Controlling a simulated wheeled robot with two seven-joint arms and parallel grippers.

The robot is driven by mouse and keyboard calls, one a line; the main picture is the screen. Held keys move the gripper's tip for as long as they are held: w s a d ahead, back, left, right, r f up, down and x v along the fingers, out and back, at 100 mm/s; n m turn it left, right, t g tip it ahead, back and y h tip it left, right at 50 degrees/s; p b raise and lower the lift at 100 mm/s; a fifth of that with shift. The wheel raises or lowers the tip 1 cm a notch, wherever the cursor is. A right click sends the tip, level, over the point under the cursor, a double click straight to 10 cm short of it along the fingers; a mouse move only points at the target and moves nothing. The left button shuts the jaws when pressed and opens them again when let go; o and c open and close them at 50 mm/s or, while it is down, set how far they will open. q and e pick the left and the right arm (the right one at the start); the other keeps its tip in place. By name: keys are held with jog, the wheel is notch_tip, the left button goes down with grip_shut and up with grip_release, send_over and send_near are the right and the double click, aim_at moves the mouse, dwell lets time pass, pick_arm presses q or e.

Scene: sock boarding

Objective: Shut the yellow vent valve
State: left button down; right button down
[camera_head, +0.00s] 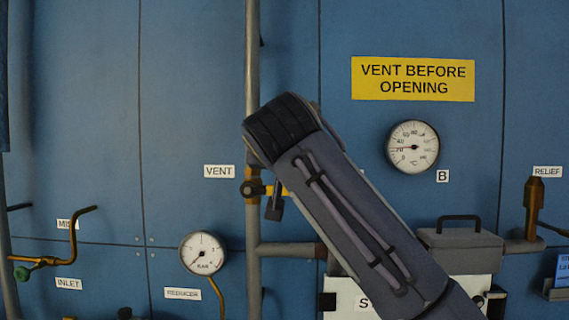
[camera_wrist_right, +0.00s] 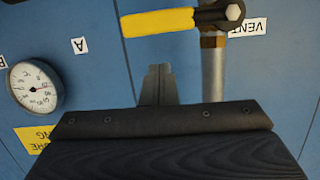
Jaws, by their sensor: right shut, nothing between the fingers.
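The vent valve has a brass body (camera_head: 251,173) on the vertical grey pipe, beside the VENT label (camera_head: 219,171). Its yellow handle (camera_wrist_right: 157,22) sticks out crosswise to the pipe; a little yellow also shows in the head view (camera_head: 285,191), and my arm hides the rest. My right gripper (camera_wrist_right: 158,70) is shut and empty. In the wrist view its fingertips point at the side of the handle, with a visible gap between. In the head view its dark fingers (camera_head: 274,207) show just right of the valve body. My left gripper is not in view.
The vertical pipe (camera_head: 252,80) runs close beside my right gripper. A gauge (camera_head: 413,147) sits right of my arm, under a yellow warning sign (camera_head: 413,79). A grey box (camera_head: 460,248) is lower right.

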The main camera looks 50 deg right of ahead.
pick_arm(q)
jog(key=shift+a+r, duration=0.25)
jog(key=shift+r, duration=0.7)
pick_arm(e)
jog(key=r+v, duration=0.1)
jog(key=v, duration=0.9)
jog(key=shift+a+r, duration=0.1)
jog(key=w+a+f+n+g+y+p, duration=0.1)
jog(key=a+f+n+y, duration=0.3)
jog(key=f, duration=0.8)
jog(key=w+a+f+n+y, duration=0.1)
jog(key=f+n+y, duration=0.3)
jog(key=f, duration=0.9)
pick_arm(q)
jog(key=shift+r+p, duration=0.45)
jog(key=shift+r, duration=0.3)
pick_arm(e)
jog(key=s+a+f+g+y, duration=0.1)
jog(key=s+a+f+y, duration=0.2)
jog(key=f, duration=0.8)
jog(key=s+a+f+g+y, duration=0.2)
jog(key=s+a+f+y, duration=0.2)
jog(key=s+a+f, duration=0.3)
notch_tip(320, 180, down, 5)
jog(key=shift+a+f+n, duration=0.1)
jog(key=shift+a+n, duration=0.2)
jog(key=shift+a, duration=0.3)
